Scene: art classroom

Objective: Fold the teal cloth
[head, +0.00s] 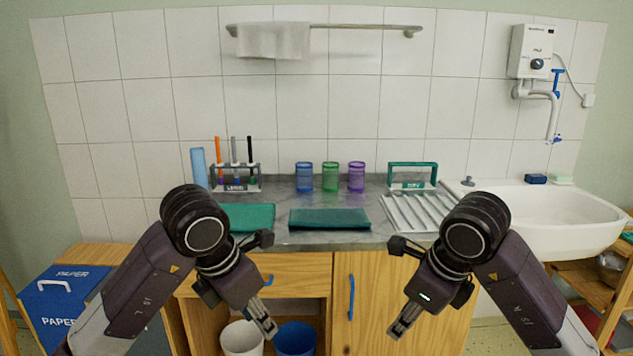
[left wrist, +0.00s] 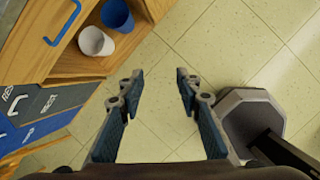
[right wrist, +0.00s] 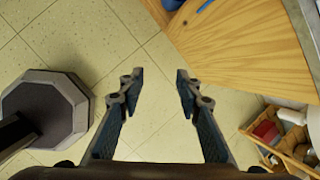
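Two teal cloth pieces lie on the grey counter (head: 300,240) in the head view. One dark teal cloth (head: 330,219) lies flat as a neat rectangle in the middle. Another teal cloth (head: 252,216) lies left of it, partly hidden behind my left arm. I cannot tell how many layers either has. My left gripper (head: 268,328) hangs in front of the cabinet, below the counter; the left wrist view shows its fingers (left wrist: 160,85) apart and empty. My right gripper (head: 399,331) hangs likewise on the right, its fingers (right wrist: 160,85) apart and empty. Neither touches a cloth.
Blue, green and purple cups (head: 330,177) stand behind the cloths. A test-tube-like rack (head: 237,184) stands back left, a ridged drying tray (head: 418,212) with a teal-handled rack (head: 412,175) right. A white sink (head: 560,220) is far right, a blue paper bin (head: 62,300) far left.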

